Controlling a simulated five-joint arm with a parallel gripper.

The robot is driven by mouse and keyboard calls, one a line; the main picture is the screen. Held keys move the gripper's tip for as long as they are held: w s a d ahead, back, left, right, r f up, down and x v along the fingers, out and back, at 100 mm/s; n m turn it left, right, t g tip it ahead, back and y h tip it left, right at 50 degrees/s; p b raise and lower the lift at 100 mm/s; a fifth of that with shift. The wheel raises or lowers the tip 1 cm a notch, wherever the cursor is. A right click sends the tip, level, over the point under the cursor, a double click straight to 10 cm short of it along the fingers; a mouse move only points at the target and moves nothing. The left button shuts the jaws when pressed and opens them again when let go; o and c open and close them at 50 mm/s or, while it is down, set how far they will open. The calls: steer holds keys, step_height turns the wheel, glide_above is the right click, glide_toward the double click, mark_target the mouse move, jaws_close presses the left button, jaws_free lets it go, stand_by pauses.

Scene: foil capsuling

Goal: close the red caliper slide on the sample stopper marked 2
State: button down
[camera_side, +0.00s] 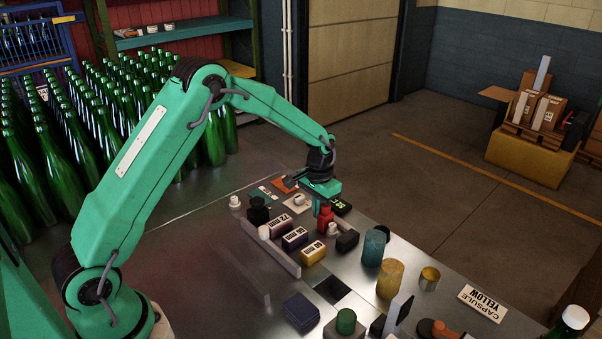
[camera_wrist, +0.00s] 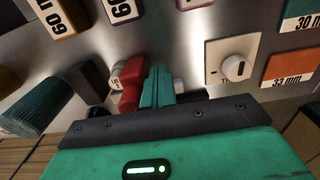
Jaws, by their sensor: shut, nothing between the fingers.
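The red caliper slide (camera_side: 325,220) stands upright on the metal bench just beside my gripper (camera_side: 317,211). In the wrist view the red slide (camera_wrist: 131,90) is immediately left of my gripper's green fingers (camera_wrist: 160,72). The fingers are shut together with nothing between them. I cannot tell whether they touch the slide. A small pale stopper (camera_side: 332,229) sits close to the slide; it also shows in the wrist view (camera_wrist: 117,72), against the red part. Its mark is too small to read, and I cannot tell whether any gap remains between slide and stopper.
A black block (camera_side: 347,240) and teal cylinder (camera_side: 374,247) stand right. A white dial plate (camera_wrist: 214,76) and orange block (camera_wrist: 290,66) lie on the fingers' other side.

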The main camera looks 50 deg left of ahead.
steer(key=shift+d, duration=1.25)
stand_by(1.1)
steer(key=shift+a, duration=0.65)
stand_by(0.4)
steer(key=shift+r, duration=0.1)
step_height(320, 180, up, 7)
stand_by(1.2)
